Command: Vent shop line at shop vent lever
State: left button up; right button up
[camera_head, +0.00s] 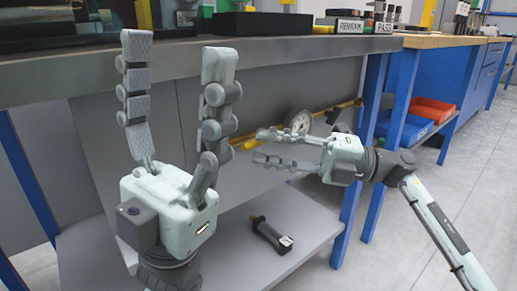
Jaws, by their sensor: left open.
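A yellow pipe (345,106) runs under the workbench along its grey back panel. A round dial gauge (300,122) is on this line. A small dark part (340,127) shows just right of the gauge; I cannot tell whether it is the vent lever. My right gripper (258,146) reaches in from the right, its fingers apart, pointing left in front of the pipe and just below the gauge. It seems to hold nothing. My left gripper (170,62) points up with its fingers spread wide and empty, in front of the bench edge. Its fingers hide part of the panel.
The grey benchtop (285,50) overhangs the pipe. A black tool with a white label (271,235) lies on the lower shelf (315,222). Blue legs (368,120) stand behind my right gripper. Signs reading REWORK (350,26) and PASS (384,28) stand above. Red bins (433,109) sit farther right.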

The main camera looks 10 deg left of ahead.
jog(key=shift+s+a+r, duration=0.1)
jog(key=shift+a+r, duration=0.05)
jog(key=shift+a, duration=0.85)
jog(key=shift+c, duration=0.5)
grip_shut()
